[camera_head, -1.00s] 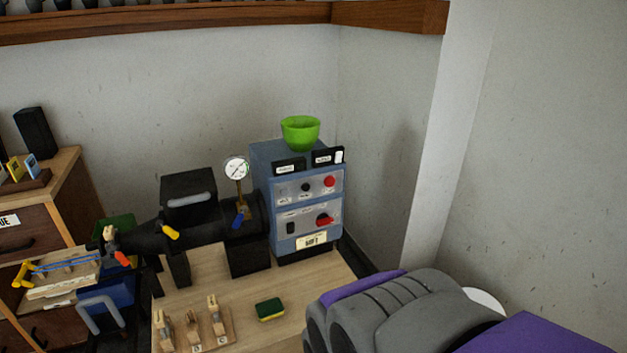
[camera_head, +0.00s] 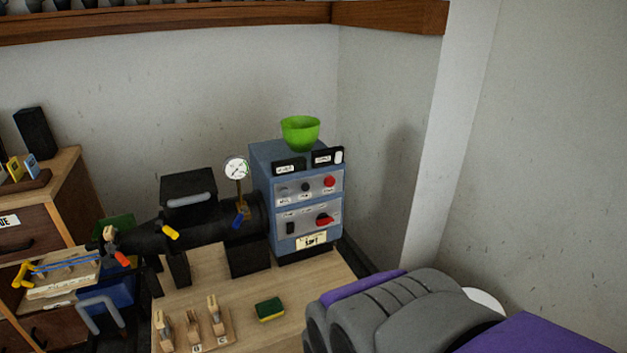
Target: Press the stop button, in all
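A blue control box (camera_head: 262,165) stands at the back right of the wooden table. Its upper grey panel (camera_head: 313,195) carries a round red button (camera_head: 329,181) at the right, beside smaller dark controls; the labels are too small to read surely. Its lower panel has a black switch (camera_head: 290,228) and a red knob (camera_head: 324,219). My arm, grey and purple, fills the lower right, in front of and apart from the box. My gripper's fingers are not visible.
A green bowl (camera_head: 300,132) sits on the box. A black machine (camera_head: 205,222) with a round gauge (camera_head: 236,169) stands left of it. A sponge (camera_head: 269,309) and a wooden rack with pegs (camera_head: 208,345) lie on the table (camera_head: 330,268). A wall closes the right side.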

